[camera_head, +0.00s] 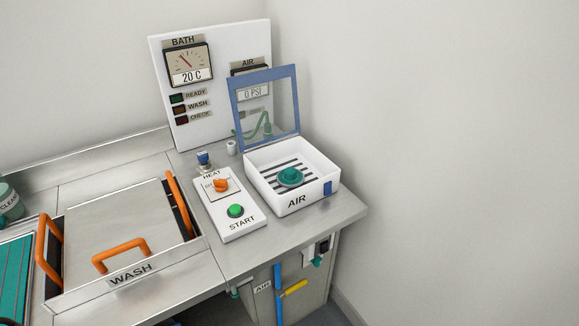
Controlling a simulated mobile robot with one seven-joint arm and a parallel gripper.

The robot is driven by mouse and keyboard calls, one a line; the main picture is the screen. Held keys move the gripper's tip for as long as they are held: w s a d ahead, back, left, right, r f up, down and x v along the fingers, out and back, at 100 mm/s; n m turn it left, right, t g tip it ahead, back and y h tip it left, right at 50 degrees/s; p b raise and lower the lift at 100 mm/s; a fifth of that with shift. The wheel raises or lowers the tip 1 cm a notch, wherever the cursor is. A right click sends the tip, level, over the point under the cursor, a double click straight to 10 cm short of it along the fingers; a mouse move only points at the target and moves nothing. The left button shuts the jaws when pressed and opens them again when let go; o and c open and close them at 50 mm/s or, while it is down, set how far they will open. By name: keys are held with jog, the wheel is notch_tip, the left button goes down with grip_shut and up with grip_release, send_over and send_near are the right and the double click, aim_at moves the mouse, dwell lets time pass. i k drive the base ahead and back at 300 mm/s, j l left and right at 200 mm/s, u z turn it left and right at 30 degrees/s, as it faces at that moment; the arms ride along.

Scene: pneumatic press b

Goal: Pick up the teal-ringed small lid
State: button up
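A small round teal piece (290,177), which looks like the teal-ringed lid, lies on the dark slats inside the white box labelled AIR (297,203). It has a raised middle; finer detail is too small to tell. The box's blue-framed clear cover (264,101) stands open, tilted up at the back. My gripper is not in view.
A white control panel with an orange HEAT knob (221,185) and a green START button (236,211) is left of the box. A WASH basin with a covering lid and orange handles (121,256) is further left. A gauge board (213,84) stands behind. The counter's right corner (352,210) is bare.

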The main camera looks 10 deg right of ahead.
aim_at(290, 176)
jog(key=u, duration=1.6)
jog(key=k+z, duration=0.1)
jog(key=z, duration=1.85)
jog(key=i+l+u, duration=0.9)
